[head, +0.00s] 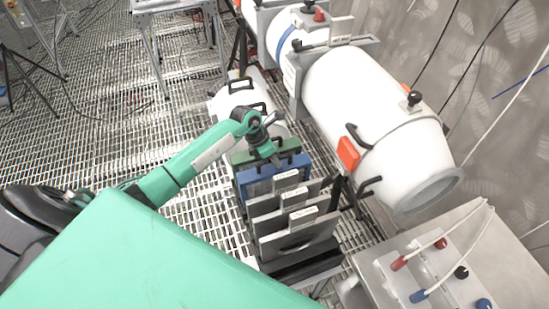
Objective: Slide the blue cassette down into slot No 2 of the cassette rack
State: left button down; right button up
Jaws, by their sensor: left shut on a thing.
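The blue cassette (250,180) is upright at the back part of the cassette rack (298,228), behind its grey labelled plates. My left gripper (275,160) reaches in from the left above the blue cassette and is shut at its top edge, on its handle as far as I can see. The jaws are small and partly hidden. The rack's plates carry small white labels, too small to read, so I cannot tell which slot is No 2. How deep the cassette sits is hidden by the plates. My right gripper is not in view.
A green cassette (240,157) stands just behind the blue one. A large white cylinder (365,95) with handles runs close along the right. A grey box with red and blue plugs (430,270) is at the lower right. Open grating floor (110,120) lies left.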

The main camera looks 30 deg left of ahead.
pick_arm(q)
jog(key=c, duration=1.8)
grip_release()
jog(key=shift+f, duration=0.15)
jog(key=shift+c, duration=0.2)
jog(key=o, duration=0.4)
jog(key=shift+o, duration=0.2)
jog(key=shift+a+r, duration=0.1)
jog(key=shift+r, duration=0.25)
jog(key=b+v, duration=0.3)
jog(key=v, duration=0.8)
jog(key=shift+r, duration=0.3)
